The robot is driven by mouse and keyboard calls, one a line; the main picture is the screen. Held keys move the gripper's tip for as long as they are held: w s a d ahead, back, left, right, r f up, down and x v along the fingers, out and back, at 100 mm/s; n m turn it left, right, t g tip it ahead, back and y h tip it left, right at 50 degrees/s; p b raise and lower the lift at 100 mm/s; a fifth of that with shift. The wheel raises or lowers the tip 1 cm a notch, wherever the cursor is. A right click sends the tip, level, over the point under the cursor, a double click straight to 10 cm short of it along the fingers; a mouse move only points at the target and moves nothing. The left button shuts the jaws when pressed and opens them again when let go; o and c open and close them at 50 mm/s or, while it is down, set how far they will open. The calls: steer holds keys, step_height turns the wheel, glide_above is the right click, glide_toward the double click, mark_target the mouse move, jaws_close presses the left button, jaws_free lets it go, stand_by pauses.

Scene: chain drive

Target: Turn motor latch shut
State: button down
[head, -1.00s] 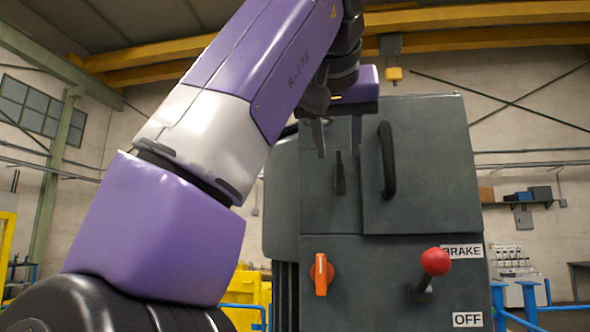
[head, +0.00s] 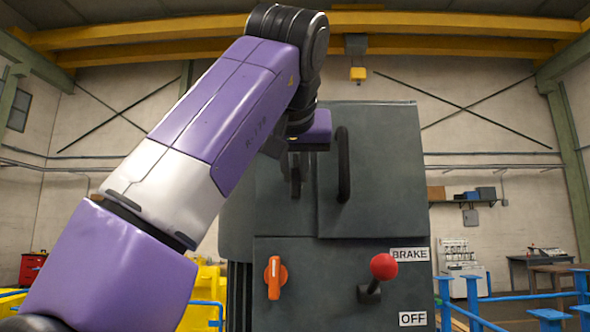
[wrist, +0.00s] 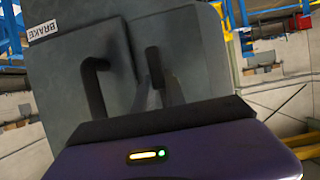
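The motor latch appears to be the small black upright lever (head: 296,182) on the upper left panel of the dark grey cabinet (head: 384,160). In the wrist view the latch (wrist: 154,66) stands beside a larger black door handle (wrist: 95,88). My gripper (wrist: 157,94) is open, with one grey finger on each side of the latch's line. The fingers look close to the latch, but I cannot tell whether they touch it. In the head view my purple gripper body is just above the latch and the fingers are hard to make out.
The large curved door handle (head: 343,165) stands out just right of the latch. Below are an orange rotary switch (head: 275,277) and a red-knobbed brake lever (head: 383,267). BRAKE and OFF labels sit at right. Blue rails (head: 445,300) stand beside the cabinet.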

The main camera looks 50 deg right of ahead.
stand_by(0.4)
steer(key=m+t+b, duration=0.1)
steer(key=m+t, duration=0.1)
steer(key=m, duration=0.1)
steer(key=s+d+f+m+t+y+b, duration=0.1)
steer(key=m+t, duration=0.1)
steer(key=m, duration=0.1)
steer(key=s+m+t+y+b, duration=0.1)
steer(key=m+t+b, duration=0.1)
steer(key=m, duration=0.2)
steer(key=shift+d+f, duration=0.25)
steer(key=shift+f, duration=0.15)
steer(key=shift+f+m+t+b, duration=0.2)
steer(key=shift+m+t+b, duration=0.2)
steer(key=shift+m, duration=0.5)
steer(key=shift+f+m+t+b, duration=0.15)
steer(key=shift+m+t+b, duration=0.2)
steer(key=shift+m, duration=0.55)
steer(key=c, duration=1.4)
jaws_free()
steer(key=shift+o, duration=0.2)
